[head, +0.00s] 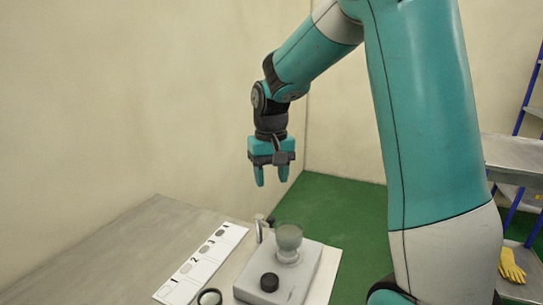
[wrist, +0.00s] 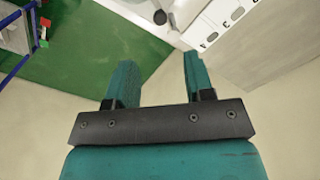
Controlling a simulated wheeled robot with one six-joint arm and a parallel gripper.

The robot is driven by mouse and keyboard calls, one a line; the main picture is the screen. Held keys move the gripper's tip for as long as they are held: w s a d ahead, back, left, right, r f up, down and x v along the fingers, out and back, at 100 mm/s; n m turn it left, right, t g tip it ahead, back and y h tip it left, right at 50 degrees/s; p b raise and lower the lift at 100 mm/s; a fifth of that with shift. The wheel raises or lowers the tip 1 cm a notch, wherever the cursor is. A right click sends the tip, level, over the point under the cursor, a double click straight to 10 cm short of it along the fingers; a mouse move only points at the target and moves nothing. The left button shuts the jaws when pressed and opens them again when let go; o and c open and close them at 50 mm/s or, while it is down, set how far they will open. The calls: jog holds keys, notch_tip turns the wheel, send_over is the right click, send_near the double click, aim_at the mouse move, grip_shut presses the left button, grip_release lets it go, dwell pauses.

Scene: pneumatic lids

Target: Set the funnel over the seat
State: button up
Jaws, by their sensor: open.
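A translucent grey-green cup-shaped piece (head: 288,236), which looks like the funnel, stands upright above a pale round fitting (head: 288,257) on a light grey block (head: 302,278). I cannot tell whether that fitting is the seat or part of the funnel. My gripper (head: 271,182) is open and empty, pointing down, well above the block and slightly left of the cup. In the wrist view, my open gripper (wrist: 159,58) shows both fingers apart with nothing between them. The block's black knob (wrist: 160,17) shows at the top edge there, while the cup is not clearly visible.
A white strip (head: 203,262) with numbers and grey marks lies left of the block on the grey table (head: 120,262). A dark ring (head: 209,297) lies at the front, and a small upright metal piece (head: 261,229) stands behind the block. The table's left part is clear.

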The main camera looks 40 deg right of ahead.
notch_tip(320, 180, up, 6)
dwell(0.6)
jog(key=s+a+f+n+y, duration=0.1)
jog(key=s+a+n, duration=0.4)
jog(key=s+a, duration=0.5)
jog(key=s+a+f+n+y, duration=0.2)
jog(key=s+a+n, duration=0.4)
jog(key=s+a, duration=0.4)
jog(key=a+y, duration=0.1)
jog(key=a, duration=0.3)
jog(key=shift+s+f, duration=0.25)
jog(key=shift+s, duration=0.1)
